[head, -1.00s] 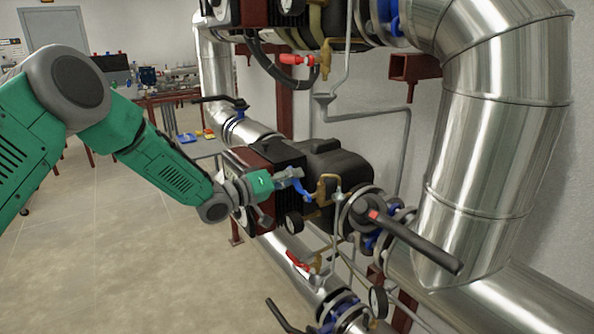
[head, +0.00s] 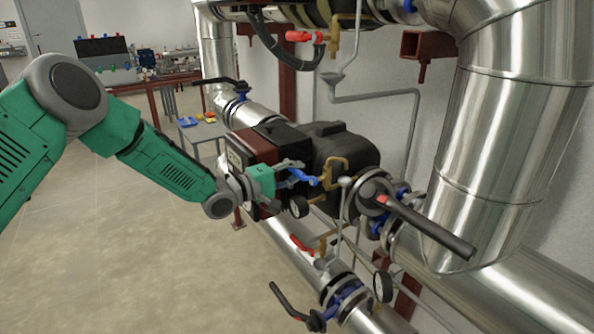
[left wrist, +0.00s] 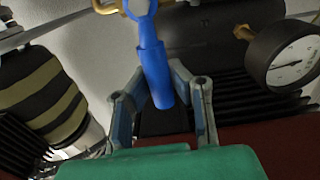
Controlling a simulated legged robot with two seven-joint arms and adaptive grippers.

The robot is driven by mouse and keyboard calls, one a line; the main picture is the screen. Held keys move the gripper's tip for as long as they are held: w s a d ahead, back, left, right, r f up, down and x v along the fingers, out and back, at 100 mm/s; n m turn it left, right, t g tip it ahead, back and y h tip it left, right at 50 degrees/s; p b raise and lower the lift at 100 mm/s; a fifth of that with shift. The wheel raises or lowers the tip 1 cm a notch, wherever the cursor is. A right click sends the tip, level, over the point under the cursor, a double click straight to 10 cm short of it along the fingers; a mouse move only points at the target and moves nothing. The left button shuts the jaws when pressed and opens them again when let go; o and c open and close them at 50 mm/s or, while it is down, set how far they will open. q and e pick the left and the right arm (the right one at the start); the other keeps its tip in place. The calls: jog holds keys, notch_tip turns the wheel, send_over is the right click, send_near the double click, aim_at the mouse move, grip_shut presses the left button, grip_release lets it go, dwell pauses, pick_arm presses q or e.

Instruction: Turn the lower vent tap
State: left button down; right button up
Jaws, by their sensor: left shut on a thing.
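A tap with a blue lever handle (head: 303,177) sits on a brass fitting (head: 336,172) at the side of the dark pump (head: 345,146), in the middle of the head view. My left gripper (head: 287,169) reaches it from the left and is shut on the blue handle. In the left wrist view the blue handle (left wrist: 155,72) lies between the fingers of my left gripper (left wrist: 163,102), its end toward the palm. The brass fitting shows only partly at the top there. My right gripper is not in view.
A gauge (left wrist: 284,60) is close to the right of the fingers. A large black valve lever (head: 430,228) juts out at right. Red-handled taps sit above (head: 304,37) and below (head: 301,244). Shiny pipes (head: 513,150) fill the right; the floor (head: 120,270) at left is clear.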

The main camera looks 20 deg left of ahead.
pick_arm(q)
jog(key=shift+a+f, duration=0.15)
jog(key=shift+a, duration=0.05)
dwell(0.3)
jog(key=c, duration=1.5)
grip_release()
jog(key=shift+c, duration=0.2)
jog(key=shift+o, duration=0.6)
jog(key=shift+w+a+f, duration=0.1)
jog(key=shift+a, duration=0.1)
jog(key=shift+s+a, duration=0.1)
jog(key=shift+s, duration=0.15)
jog(key=v, duration=1.1)
jog(key=shift+a, duration=0.25)
jog(key=shift+d, duration=0.15)
jog(key=shift+f, duration=0.1)
